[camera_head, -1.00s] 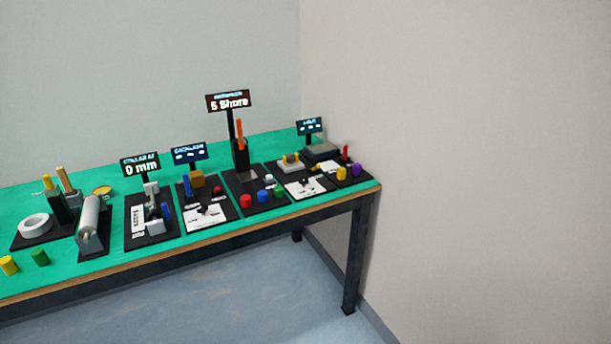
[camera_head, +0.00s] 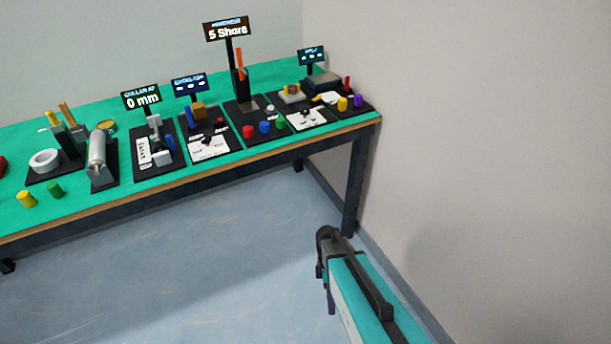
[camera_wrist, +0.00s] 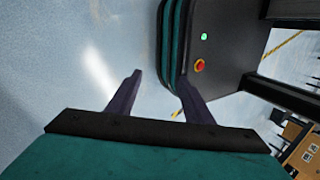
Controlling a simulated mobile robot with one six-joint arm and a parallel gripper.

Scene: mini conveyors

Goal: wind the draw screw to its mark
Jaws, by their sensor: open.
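The station under the "COLLAR AT 0 mm" display (camera_head: 141,97) seems to be the draw screw's. Its black board (camera_head: 170,134) lies on the green bench and carries grey blocks (camera_head: 162,158), a white scale card (camera_head: 143,151) and a blue part (camera_head: 171,143). The screw and its mark are too small to make out. My gripper (camera_wrist: 160,97) is open and empty in the wrist view, with its two dark fingers apart over the floor. In the head view my arm is at the lower right, well away from the bench, and one fingertip shows below it.
Neighbouring boards crowd the bench (camera_head: 88,212): a grey roller (camera_head: 97,150) and white ring (camera_head: 45,160) to the left, a "5 Shore" stand (camera_head: 239,88) to the right. Loose yellow (camera_head: 26,199) and green (camera_head: 55,190) cylinders lie near the front edge. The floor before the bench is clear.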

